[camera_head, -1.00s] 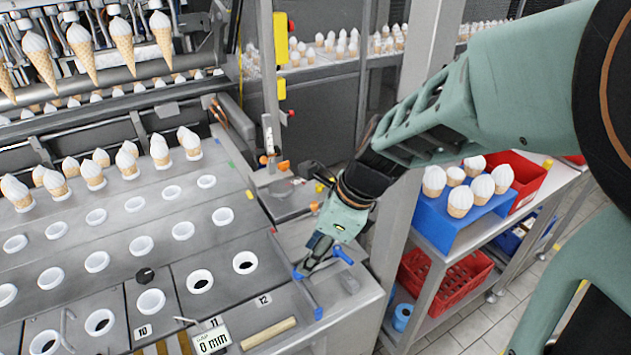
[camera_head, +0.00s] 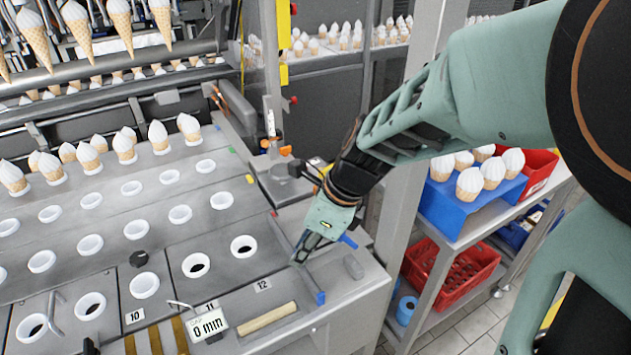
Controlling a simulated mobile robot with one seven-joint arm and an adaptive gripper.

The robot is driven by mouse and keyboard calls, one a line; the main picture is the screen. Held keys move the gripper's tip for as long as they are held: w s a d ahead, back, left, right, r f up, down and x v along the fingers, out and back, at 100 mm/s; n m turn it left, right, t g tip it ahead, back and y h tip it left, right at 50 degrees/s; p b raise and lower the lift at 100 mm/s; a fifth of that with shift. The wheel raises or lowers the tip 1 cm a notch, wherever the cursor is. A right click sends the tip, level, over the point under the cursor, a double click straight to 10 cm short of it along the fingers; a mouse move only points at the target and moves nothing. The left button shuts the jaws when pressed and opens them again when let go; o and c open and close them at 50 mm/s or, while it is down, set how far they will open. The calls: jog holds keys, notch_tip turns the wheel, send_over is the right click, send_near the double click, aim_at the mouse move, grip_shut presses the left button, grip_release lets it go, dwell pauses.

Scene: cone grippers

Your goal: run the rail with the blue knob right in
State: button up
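A thin rail (camera_head: 311,279) runs along the right side of the grey machine top, with a blue piece (camera_head: 320,298) at its near end. A blue knob (camera_head: 348,241) shows just right of my gripper, partly hidden behind it. My gripper (camera_head: 301,256) points down and left, its fingertips low at the rail. The fingers look close together, but I cannot tell whether they grip anything. A small display (camera_head: 208,324) at the front reads 0 mm.
Plates with rows of white-rimmed holes (camera_head: 197,265) lie left of the rail, with a black knob (camera_head: 139,258) among them. A wooden bar (camera_head: 267,317) lies in front.

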grip_shut()
jog(key=shift+s+a+r+p, duration=0.15)
jog(key=shift+s+a+p, duration=0.5)
jog(key=shift+a+p, duration=0.15)
jog(key=shift+s+a, duration=0.15)
jog(key=shift+a, duration=0.15)
jog(key=o, duration=0.5)
grip_release()
jog(key=shift+f, duration=0.2)
jog(key=shift+o, duration=0.2)
